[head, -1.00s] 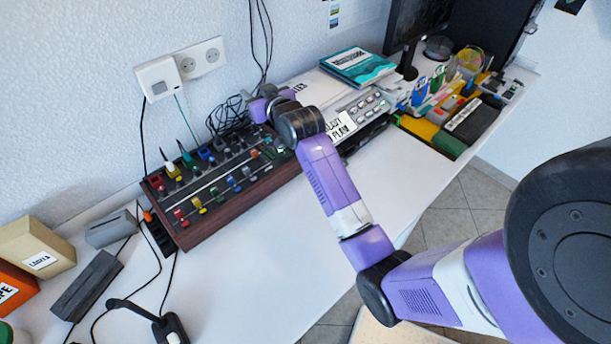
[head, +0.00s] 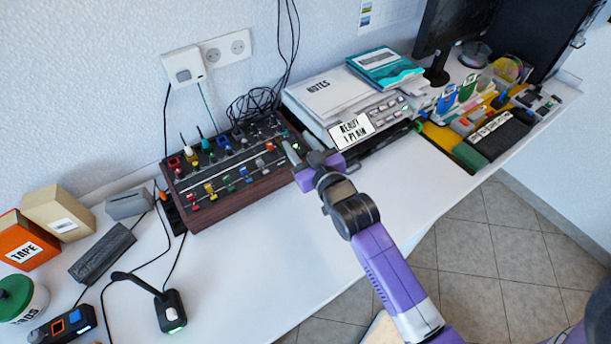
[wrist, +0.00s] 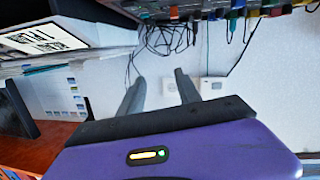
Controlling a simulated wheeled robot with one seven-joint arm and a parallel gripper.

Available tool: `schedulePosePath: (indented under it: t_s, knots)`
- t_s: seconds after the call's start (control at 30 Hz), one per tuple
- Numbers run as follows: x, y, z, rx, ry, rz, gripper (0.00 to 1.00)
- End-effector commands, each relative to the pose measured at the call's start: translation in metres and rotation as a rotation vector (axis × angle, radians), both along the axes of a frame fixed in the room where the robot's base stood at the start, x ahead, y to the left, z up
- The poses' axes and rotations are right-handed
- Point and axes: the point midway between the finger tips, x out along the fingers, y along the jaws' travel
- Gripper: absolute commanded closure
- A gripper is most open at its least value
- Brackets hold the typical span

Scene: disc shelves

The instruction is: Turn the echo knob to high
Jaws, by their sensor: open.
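The mixer box (head: 225,170) stands on the desk against the wall, with a dark panel, wooden sides and rows of coloured knobs. Its labels are too small to read, so I cannot tell which knob is echo. My gripper (head: 299,148) is open and empty at the box's right end, with its fingers pointing toward the wall. In the wrist view my gripper (wrist: 160,76) shows two parted fingers with nothing between them. Several knobs of the mixer box (wrist: 255,10) hang along the upper right edge there, apart from the fingers.
A notes binder (head: 325,95) and a device with a label card (head: 351,130) stand right of the mixer. Black cables (head: 255,105) lie behind it. A desk microphone (head: 170,308) and boxes (head: 60,212) are at left.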

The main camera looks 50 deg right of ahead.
Motion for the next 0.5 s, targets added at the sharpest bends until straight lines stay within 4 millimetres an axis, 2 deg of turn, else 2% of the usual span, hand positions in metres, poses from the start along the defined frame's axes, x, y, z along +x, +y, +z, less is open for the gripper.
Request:
schedulePosePath:
  t_s: [0.03,0.2,0.5]
  knots:
    - [-0.004,0.009,-0.005,-0.001,0.015,0.016,0.60]
    - [-0.019,0.031,-0.019,-0.009,0.055,0.057,0.60]
    - [-0.032,0.064,-0.040,-0.004,0.110,0.126,0.60]
